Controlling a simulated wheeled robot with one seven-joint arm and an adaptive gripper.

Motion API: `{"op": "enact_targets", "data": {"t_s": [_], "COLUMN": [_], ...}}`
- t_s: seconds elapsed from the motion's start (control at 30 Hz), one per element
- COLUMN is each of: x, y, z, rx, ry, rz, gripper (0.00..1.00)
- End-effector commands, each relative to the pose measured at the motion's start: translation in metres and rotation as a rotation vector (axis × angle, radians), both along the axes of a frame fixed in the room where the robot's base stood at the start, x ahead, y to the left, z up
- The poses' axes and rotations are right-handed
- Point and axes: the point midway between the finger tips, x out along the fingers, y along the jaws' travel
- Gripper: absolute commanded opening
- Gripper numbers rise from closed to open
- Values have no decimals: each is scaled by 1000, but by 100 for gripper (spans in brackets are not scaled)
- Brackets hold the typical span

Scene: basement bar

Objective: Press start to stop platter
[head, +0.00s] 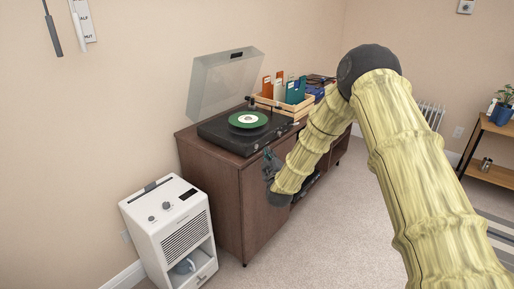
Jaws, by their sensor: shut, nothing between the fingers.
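A black turntable (222,134) stands on the left end of a dark wooden cabinet (222,184). Its clear dust cover (222,82) is raised. A start button is too small to make out, and I cannot tell whether the platter turns. My gripper (268,160) is at the cabinet's front edge, just in front of and below the turntable's front right part. It is small in view and shut, with nothing held. My arm covers the right part of the cabinet.
A wooden crate (277,108) with records stands right of the turntable. A white appliance (172,228) with knobs stands on the floor left of the cabinet. A shelf with a plant (503,108) is at the far right. Carpet in front is clear.

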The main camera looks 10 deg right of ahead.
Motion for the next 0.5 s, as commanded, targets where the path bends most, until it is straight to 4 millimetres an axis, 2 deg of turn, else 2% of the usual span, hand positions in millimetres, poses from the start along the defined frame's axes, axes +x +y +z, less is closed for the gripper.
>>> {"op": "enact_targets", "data": {"t_s": [0.5], "x": [-29], "y": [-23], "z": [1], "rx": [0], "ry": [-1], "rz": [-1], "gripper": [0]}}
